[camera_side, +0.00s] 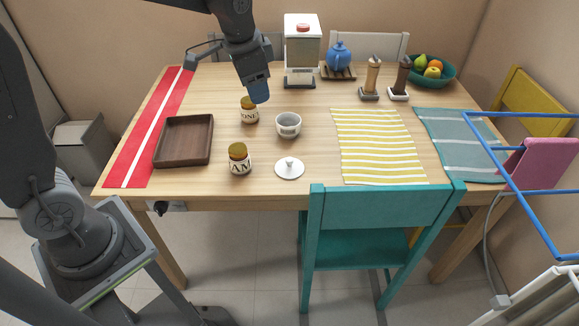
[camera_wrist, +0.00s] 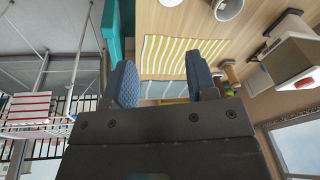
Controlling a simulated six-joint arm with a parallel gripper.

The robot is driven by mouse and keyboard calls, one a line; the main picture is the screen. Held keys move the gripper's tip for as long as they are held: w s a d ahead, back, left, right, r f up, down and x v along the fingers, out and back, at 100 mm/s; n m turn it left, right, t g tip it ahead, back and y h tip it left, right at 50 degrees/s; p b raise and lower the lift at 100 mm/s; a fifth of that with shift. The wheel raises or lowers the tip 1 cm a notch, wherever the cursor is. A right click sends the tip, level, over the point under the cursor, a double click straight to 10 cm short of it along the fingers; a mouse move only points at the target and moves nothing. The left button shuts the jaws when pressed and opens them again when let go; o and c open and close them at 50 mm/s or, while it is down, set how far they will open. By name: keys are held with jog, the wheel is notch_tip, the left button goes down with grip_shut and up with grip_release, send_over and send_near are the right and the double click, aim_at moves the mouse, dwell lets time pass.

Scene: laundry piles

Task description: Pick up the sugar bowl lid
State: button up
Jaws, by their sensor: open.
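The white sugar bowl lid (camera_side: 289,168) lies on the table near its front edge, knob up. The white sugar bowl (camera_side: 288,125), open at the top, stands behind it; part of a white bowl (camera_wrist: 228,9) also shows at the top of the wrist view. My gripper (camera_side: 259,92) is above the table, over the honey jar and left of the bowl, well away from the lid. In the wrist view, its two blue fingers (camera_wrist: 162,82) are apart with nothing between them.
The honey jar (camera_side: 249,114) stands below my gripper. The jam jar (camera_side: 239,160) stands left of the lid. A wooden tray (camera_side: 184,158) is further left. A yellow striped mat (camera_side: 379,150) lies to the right. A teal chair (camera_side: 383,213) stands at the front edge.

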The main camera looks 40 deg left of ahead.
jog(key=w+a+f+m+g, duration=0.2)
jog(key=w+f+m, duration=0.1)
jog(key=w+f, duration=0.9)
send_over(289, 159)
jog(key=shift+m, duration=0.4)
notch_tip(289, 159, down, 12)
jog(key=shift+a+f, duration=0.1)
jog(key=shift+f, duration=2.95)
grip_shut()
jog(key=shift+r, duration=0.1)
